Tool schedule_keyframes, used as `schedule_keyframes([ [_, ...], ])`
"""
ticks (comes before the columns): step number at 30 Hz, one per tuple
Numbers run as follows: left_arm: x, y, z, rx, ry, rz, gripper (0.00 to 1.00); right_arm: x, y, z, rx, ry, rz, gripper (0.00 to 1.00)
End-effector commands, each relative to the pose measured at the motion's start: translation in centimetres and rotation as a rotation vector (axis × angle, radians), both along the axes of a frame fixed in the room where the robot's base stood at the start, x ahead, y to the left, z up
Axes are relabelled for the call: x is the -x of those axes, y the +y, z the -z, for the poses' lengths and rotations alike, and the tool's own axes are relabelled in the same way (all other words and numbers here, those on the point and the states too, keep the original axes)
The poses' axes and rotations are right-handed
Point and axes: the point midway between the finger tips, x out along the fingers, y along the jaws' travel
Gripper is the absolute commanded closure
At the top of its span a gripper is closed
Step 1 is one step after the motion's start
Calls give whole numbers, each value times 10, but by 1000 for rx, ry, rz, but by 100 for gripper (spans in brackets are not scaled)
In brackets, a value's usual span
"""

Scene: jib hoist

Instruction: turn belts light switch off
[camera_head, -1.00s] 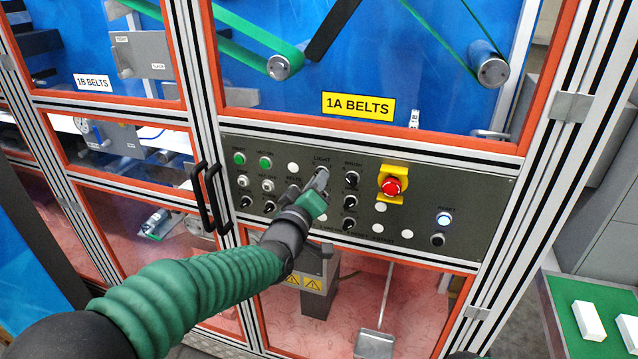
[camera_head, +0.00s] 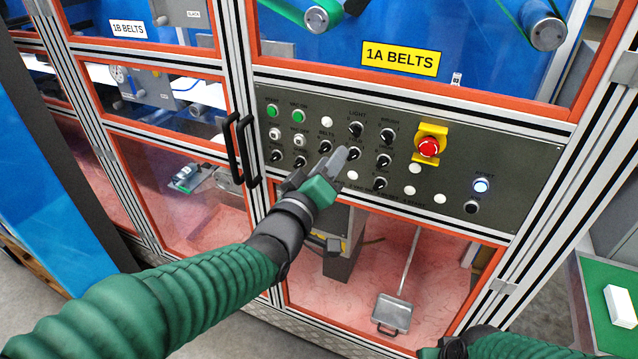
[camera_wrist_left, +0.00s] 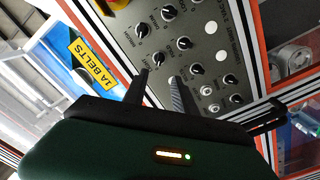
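The grey control panel (camera_head: 300,95) carries several black knobs. Under the LIGHT label is an upper knob (camera_head: 355,129), with a lower knob (camera_head: 354,154) below it; their exact angles are too small to read. A knob (camera_head: 326,147) under the BELTS label sits to their left. My left gripper (camera_head: 343,157) is in front of the panel, its tips overlapping the area beside the lower LIGHT knob. In the left wrist view the left gripper (camera_wrist_left: 160,76) has its fingers apart with nothing between them. Only a dark part of my right arm shows at the bottom edge; its fingers are hidden.
A red emergency stop (camera_head: 429,147) on a yellow plate is right of the knobs. Black door handles (camera_head: 243,150) stick out left of the panel. The yellow 1A BELTS sign (camera_head: 400,58) is above. A green-topped table (camera_head: 600,275) stands at the lower right.

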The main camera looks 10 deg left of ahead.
Motion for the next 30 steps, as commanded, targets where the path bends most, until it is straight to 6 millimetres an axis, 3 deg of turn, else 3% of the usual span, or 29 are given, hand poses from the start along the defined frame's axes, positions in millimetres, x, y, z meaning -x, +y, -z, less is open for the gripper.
schedule_keyframes([
  [3, 29, 10, 1, -1, -3, -2, 67, 0, 0, 6, 0, 0, 0, 63],
  [9, 53, 19, 1, 0, 0, 0, 67, 0, 0, 7, 0, 0, 0, 63],
  [23, 55, 21, 3, -5, 8, -3, 67, 0, 0, 6, 0, 0, 0, 63],
  [26, 53, 32, 30, -71, 75, -29, 67, 0, 0, 6, 0, 0, 0, 63],
  [29, 58, 60, 91, -231, 241, -70, 67, 0, 0, 7, 0, 0, 0, 63],
  [30, 65, 74, 123, -314, 333, -77, 67, 0, 0, 7, 0, 0, 0, 63],
])
